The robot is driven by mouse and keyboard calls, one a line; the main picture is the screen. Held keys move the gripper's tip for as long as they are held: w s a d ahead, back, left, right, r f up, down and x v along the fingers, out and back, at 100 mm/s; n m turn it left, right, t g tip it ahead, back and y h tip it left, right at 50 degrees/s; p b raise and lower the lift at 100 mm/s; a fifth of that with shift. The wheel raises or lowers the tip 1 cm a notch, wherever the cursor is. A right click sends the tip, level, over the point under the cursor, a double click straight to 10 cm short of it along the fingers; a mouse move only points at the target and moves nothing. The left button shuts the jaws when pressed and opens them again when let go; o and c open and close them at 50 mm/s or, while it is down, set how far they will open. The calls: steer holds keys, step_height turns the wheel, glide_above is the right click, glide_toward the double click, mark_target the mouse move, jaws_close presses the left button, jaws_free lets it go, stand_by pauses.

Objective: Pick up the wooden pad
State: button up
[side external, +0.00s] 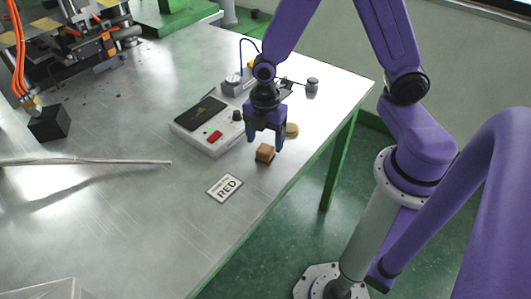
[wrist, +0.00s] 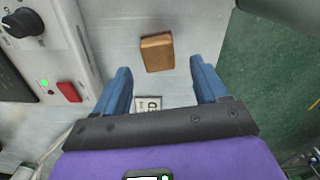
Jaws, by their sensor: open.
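The wooden pad appears as a small brown block (side external: 265,153) lying on the metal table near its right edge. In the wrist view the wooden pad (wrist: 157,52) lies flat, slightly turned, in line with the gap between the fingertips. My gripper (side external: 265,144) points down just above and behind it in the side view. In the wrist view my gripper (wrist: 160,70) has its two blue fingers spread wide with nothing between them. No contact with the pad shows; the exact height above it is hard to tell.
A white control box (side external: 209,128) with a red switch and black knob stands left of the gripper. A round tan piece (side external: 291,130) lies just right of it. A "RED" label (side external: 225,187) lies in front. The table edge (side external: 300,176) is close on the right.

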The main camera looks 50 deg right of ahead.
mark_target(266, 148)
steer(key=shift+w+d+f, duration=0.1)
steer(key=shift+d+f, duration=0.05)
steer(key=shift+f, duration=1)
steer(key=shift+d+f, duration=0.1)
steer(key=shift+f, duration=1)
steer(key=c, duration=1.1)
